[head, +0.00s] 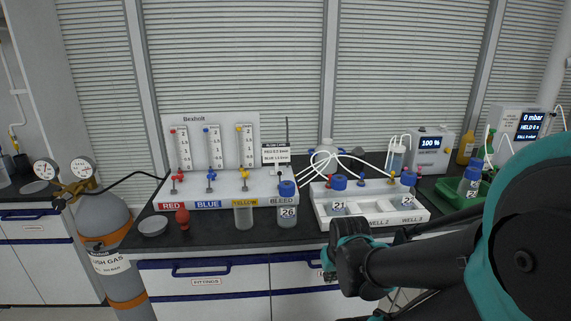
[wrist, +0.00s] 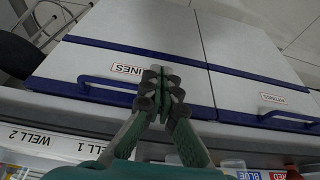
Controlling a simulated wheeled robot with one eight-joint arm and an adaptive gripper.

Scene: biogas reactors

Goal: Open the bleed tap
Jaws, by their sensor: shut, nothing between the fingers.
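The white gas panel (head: 222,160) stands on the bench in the head view, with red, blue, yellow and bleed stations along its front. The BLEED label (head: 281,201) is at its right end, with a bottle marked 26 (head: 288,210) in front. The bleed tap's handle is too small to make out clearly above the label. My gripper (head: 345,255) is shut and empty, in front of the bench edge, below and right of the bleed station and apart from it. The wrist view shows its closed fingertips (wrist: 162,78) against the drawer fronts. The bleed station does not show clearly there.
A white well tray (head: 368,216) with blue-capped bottles sits right of the panel. A grey dish (head: 153,225), a red bulb (head: 182,217) and a clear jar (head: 243,215) stand along the front edge. A gas cylinder (head: 104,235) stands at left.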

